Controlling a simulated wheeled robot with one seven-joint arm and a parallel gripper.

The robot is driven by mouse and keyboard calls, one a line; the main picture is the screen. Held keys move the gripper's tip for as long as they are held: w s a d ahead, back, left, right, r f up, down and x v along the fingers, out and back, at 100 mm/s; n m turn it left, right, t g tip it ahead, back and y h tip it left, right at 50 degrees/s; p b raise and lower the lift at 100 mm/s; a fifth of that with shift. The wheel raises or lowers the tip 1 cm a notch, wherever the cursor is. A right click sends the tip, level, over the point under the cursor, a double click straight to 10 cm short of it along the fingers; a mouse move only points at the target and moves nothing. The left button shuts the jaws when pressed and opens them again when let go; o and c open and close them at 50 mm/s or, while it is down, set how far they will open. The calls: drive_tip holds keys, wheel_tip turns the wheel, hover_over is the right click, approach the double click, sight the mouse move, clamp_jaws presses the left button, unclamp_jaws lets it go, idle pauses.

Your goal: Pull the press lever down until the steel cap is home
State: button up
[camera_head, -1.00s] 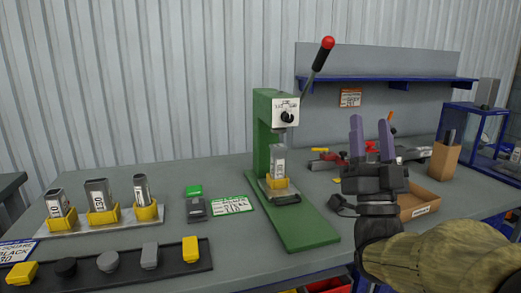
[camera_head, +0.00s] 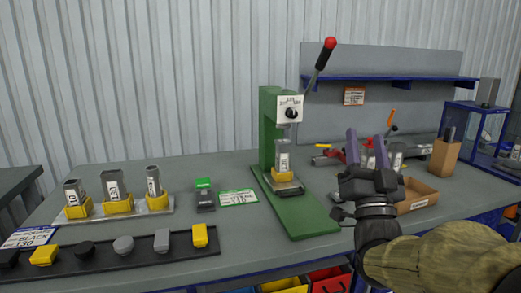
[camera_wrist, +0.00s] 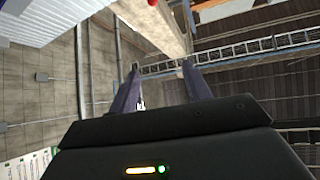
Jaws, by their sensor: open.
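The green press (camera_head: 270,135) stands upright on its green base plate. Its lever (camera_head: 320,67) has a black grip and a red ball end and points up and to the right. Under the ram, a steel tube part (camera_head: 283,157) with a label stands in a yellow holder (camera_head: 283,176). I cannot make out a separate cap on it. My gripper (camera_head: 367,146) is open and empty, right of the press and well below the lever knob, with its purple fingers pointing up. In the wrist view the fingers (camera_wrist: 160,90) are apart, and a small red spot shows at the top edge.
A tray (camera_head: 158,204) with several steel parts in yellow holders stands at left. Before it lies a black strip (camera_head: 140,257) of coloured caps. A green block (camera_head: 204,184) and a sign (camera_head: 238,197) lie left of the press. An open cardboard box (camera_head: 420,192) is behind my gripper.

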drive_tip(key=w+a+f+n+g, duration=0.1)
drive_tip(key=w+f+g, duration=0.1)
drive_tip(key=f+g, duration=0.65)
drive_tip(key=w+a+f+n+g, duration=0.1)
drive_tip(key=w+f+g, duration=0.15)
drive_tip(key=f, duration=1.05)
drive_tip(key=s+a+f+n+g+y, duration=0.1)
drive_tip(key=s+a+f+n+g, duration=0.15)
drive_tip(key=s+f+g, duration=1.3)
wheel_tip(320, 180, down, 13)
drive_tip(key=s+t+b, duration=0.2)
drive_tip(key=b, duration=0.8)
drive_tip(key=w+p+v, duration=0.2)
drive_tip(key=p+v, duration=1)
drive_tip(key=w+d+r+p+v, duration=0.1)
drive_tip(key=w+p+v, duration=0.2)
drive_tip(key=p+v, duration=0.9)
drive_tip(key=w+p+v, duration=0.3)
drive_tip(key=p+v, duration=1)
drive_tip(key=p, duration=0.1)
drive_tip(key=shift+d+r, duration=0.3)
drive_tip(key=shift+r, duration=0.1)
